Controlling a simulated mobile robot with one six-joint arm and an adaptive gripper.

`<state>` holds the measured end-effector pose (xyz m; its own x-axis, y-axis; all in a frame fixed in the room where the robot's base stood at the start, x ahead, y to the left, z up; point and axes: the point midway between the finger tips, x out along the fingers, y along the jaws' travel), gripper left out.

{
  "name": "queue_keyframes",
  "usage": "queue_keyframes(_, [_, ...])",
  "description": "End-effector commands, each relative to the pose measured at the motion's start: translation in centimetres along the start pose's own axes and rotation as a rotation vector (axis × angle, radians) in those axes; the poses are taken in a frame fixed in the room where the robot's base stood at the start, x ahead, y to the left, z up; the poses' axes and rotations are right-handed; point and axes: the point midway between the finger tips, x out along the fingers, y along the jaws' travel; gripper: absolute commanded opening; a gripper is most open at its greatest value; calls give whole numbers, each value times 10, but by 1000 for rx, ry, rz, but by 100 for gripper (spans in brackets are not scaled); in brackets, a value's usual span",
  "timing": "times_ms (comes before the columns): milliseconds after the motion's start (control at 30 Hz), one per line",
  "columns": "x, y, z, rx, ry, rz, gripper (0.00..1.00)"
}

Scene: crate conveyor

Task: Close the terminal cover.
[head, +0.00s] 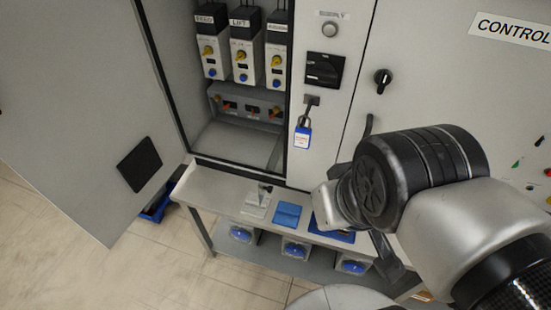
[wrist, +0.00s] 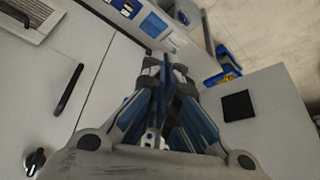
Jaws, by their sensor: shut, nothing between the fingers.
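The open cabinet (head: 288,165) shows in the head view. Low inside it is a grey terminal block (head: 245,103) with small coloured spots on its front. Below the block a plain light-grey panel (head: 233,143) slopes down and forward; it looks like the terminal cover standing open, but I cannot be sure. My gripper (wrist: 165,68) shows in the wrist view, shut and empty, with its fingers pointing away from the camera. In the head view it is mostly hidden behind my arm, to the right of the cabinet opening and apart from the panel.
Three breaker modules (head: 243,55) hang above the block. The cabinet door (head: 85,110) stands open at left.

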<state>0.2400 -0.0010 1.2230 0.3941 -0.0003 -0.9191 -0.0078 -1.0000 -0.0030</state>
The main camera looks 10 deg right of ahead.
Motion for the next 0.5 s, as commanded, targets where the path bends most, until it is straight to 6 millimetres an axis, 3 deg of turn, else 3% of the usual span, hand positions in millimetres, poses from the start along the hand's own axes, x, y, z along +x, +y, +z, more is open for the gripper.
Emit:
queue_keyframes(167, [9, 2, -11, 172, -85, -29, 0])
queue_keyframes(367, [40, 14, -40, 630, -268, -106, 0])
queue_keyframes(500, [70, 34, -62, 986, -385, -163, 0])
